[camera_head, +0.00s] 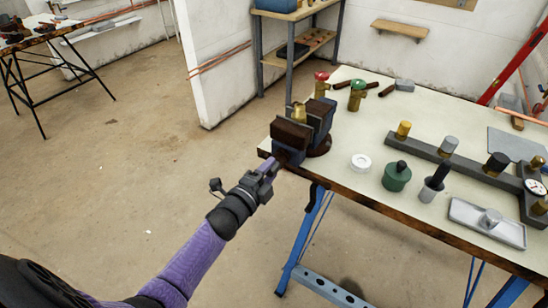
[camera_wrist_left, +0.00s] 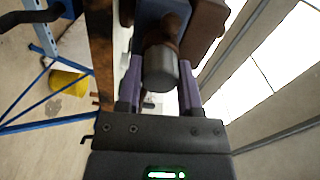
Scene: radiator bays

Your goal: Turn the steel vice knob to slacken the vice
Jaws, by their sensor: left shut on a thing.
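The vice (camera_head: 292,138), blue with rusty brown jaws, stands at the near left corner of the workbench. A brass fitting (camera_head: 298,112) sits upright at its jaws. My left gripper (camera_head: 271,167) reaches the vice's near end. In the left wrist view, the grey steel vice knob (camera_wrist_left: 161,70) lies between the two purple fingers, which are shut on it. Behind the knob are a brown screw part and the blue vice body (camera_wrist_left: 200,14). The fingers and the vice hide the knob in the head view. My right gripper is in neither view.
Blue trestle legs (camera_head: 303,238) stand below. The floor left of the bench is clear.

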